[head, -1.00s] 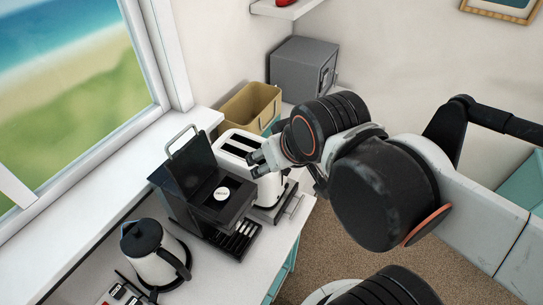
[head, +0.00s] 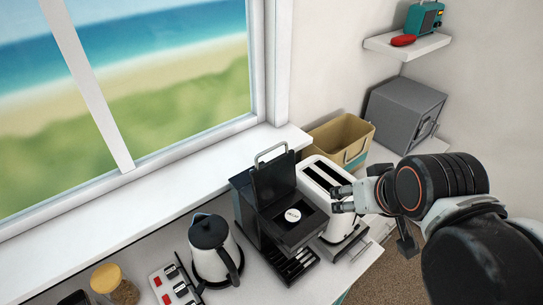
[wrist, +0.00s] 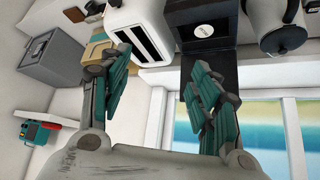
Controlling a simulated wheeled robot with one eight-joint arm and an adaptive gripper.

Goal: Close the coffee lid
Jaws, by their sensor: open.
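The black coffee machine (head: 246,212) stands on the counter in the head view. Its lid (head: 274,180) is raised upright, with a metal handle loop on top. A round white pod or disc (head: 293,215) shows in the open top. My gripper (head: 337,198) is at the right of the machine, over the white toaster, apart from the lid. In the wrist view my gripper (wrist: 161,58) is open and empty, its two teal-padded fingers spread. The dark lid (wrist: 228,68) shows there behind and beside the right finger, which hides part of it.
The white toaster (head: 322,178) stands close at the machine's right. A kettle (head: 209,250) stands at its left. A tan bin (head: 340,138) and grey safe (head: 400,112) are behind. The window sill (head: 150,187) runs behind the machine. A shelf (head: 408,45) is above right.

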